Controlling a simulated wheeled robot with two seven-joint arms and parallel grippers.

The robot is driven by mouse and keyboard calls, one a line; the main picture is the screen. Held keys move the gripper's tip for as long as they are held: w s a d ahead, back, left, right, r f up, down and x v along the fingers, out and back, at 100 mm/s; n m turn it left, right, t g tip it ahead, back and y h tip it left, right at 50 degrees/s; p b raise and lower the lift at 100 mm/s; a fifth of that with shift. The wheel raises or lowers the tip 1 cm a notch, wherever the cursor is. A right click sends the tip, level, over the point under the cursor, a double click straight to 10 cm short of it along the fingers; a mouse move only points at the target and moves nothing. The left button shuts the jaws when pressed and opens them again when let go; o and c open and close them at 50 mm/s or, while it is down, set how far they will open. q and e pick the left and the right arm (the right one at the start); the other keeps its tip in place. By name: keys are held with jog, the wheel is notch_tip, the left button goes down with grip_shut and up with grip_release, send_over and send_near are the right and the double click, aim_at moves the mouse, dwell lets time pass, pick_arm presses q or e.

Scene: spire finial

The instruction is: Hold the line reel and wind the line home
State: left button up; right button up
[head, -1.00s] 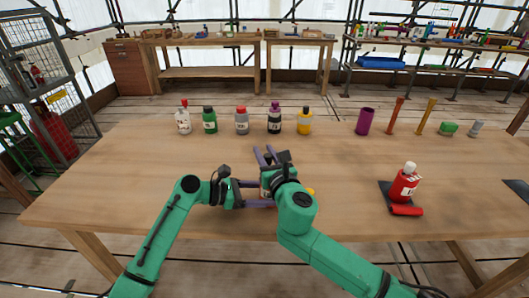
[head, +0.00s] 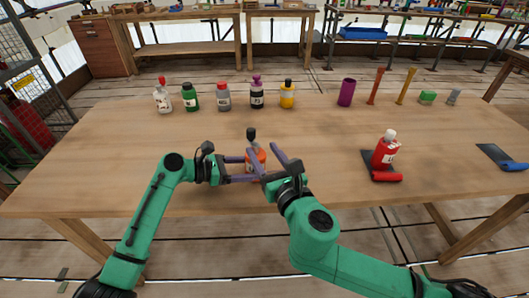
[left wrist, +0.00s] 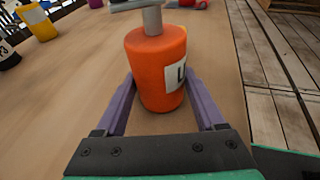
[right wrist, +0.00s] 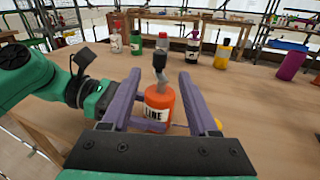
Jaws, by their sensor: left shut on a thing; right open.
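The line reel is an orange cylinder (head: 257,157) with a white label, standing upright near the table's front edge. A grey stem and a dark crank knob (right wrist: 160,60) rise from its top. The label reads LINE in the right wrist view (right wrist: 158,102). My left gripper (head: 246,166) is shut on the reel, one finger on each side of its body, as the left wrist view (left wrist: 157,78) shows. My right gripper (head: 263,152) is open and empty. Its fingers point toward the reel, and in its wrist view the crank shows between them; contact cannot be told.
A red bottle (head: 386,150) stands on a dark mat with a red roll (head: 386,177) at the right. Several bottles, a purple cup (head: 346,92) and small tools line the back. A blue roll (head: 514,166) lies far right.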

dwell(0.4)
jog(key=c, duration=0.4)
jog(key=shift+w+d+r+m, duration=0.1)
jog(key=shift+w+r+m, duration=0.25)
jog(key=shift+w+m, duration=0.1)
jog(key=c, duration=0.5)
jog(key=w+m, duration=0.1)
jog(key=m, duration=0.1)
jog(key=w+r+m+h, duration=0.1)
jog(key=w+m, duration=0.3)
jog(key=shift+w+d+r+g+h, duration=0.25)
jog(key=shift+d+r+g+h, duration=0.05)
jog(key=shift+d+r+h, duration=0.1)
grip_shut()
jog(key=w+a+m+g+h, duration=0.15)
jog(key=w+m+g, duration=0.4)
jog(key=m, duration=0.75)
jog(key=s+a+r+m+g, duration=0.5)
jog(key=s+r+m+g, duration=0.2)
jog(key=m, duration=0.6)
notch_tip(320, 180, down, 6)
jog(key=shift+s, duration=0.2)
